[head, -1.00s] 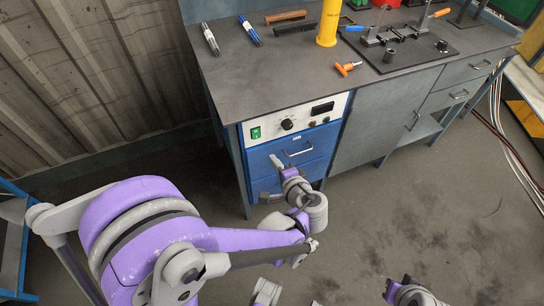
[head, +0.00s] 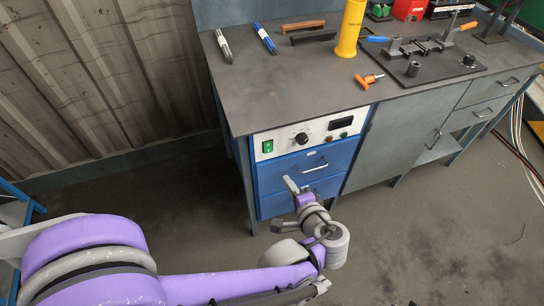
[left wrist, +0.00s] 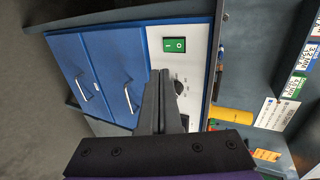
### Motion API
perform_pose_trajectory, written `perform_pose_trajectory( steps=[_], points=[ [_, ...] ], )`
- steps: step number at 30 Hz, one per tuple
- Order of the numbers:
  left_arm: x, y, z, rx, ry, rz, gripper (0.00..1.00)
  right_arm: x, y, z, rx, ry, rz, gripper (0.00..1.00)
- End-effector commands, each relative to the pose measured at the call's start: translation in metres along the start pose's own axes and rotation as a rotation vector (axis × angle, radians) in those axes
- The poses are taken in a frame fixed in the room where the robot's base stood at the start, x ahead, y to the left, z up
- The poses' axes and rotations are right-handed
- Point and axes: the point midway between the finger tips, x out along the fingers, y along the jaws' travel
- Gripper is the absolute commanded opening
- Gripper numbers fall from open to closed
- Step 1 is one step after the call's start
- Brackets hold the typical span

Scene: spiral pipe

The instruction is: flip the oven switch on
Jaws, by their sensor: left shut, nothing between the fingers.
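The oven is a blue unit with a white control panel (head: 285,139) under the left end of the workbench. Its green rocker switch (head: 267,146) is at the panel's left end, and the switch also shows in the left wrist view (left wrist: 173,44). My left gripper (head: 288,182) is in front of the blue drawers, below the panel in the head view. In the left wrist view its fingers (left wrist: 161,74) are together and empty, pointing toward the panel just below the switch in the picture. They hide part of the panel beside the black knob (left wrist: 179,87). My right gripper is not seen.
The grey benchtop (head: 290,80) holds a yellow cylinder (head: 350,28), an orange-handled tool (head: 369,81) and markers (head: 265,38). Blue drawers with handles (head: 316,165) are below the panel. A corrugated wall (head: 110,80) stands left. The floor right of the gripper is clear.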

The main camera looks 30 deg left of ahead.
Motion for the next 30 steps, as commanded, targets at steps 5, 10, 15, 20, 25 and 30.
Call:
perform_pose_trajectory(
  steps=[5,10,15,20,25,30],
  points=[
    [0.002,0.000,0.000,0.000,-0.001,0.000,0.00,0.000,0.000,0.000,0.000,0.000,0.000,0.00],
    [0.019,0.001,0.000,-0.001,-0.004,0.000,0.00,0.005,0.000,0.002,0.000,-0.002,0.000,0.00],
    [0.054,0.001,0.001,-0.001,-0.006,0.000,0.00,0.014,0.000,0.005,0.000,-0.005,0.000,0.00],
    [0.089,0.002,0.001,-0.002,-0.006,0.000,0.00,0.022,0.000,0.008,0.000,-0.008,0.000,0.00],
    [0.118,-0.004,0.001,-0.001,-0.004,0.000,0.00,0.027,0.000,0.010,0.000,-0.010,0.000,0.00],
    [0.134,-0.010,0.000,0.000,-0.002,0.000,0.00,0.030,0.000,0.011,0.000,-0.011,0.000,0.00]
  ],
)
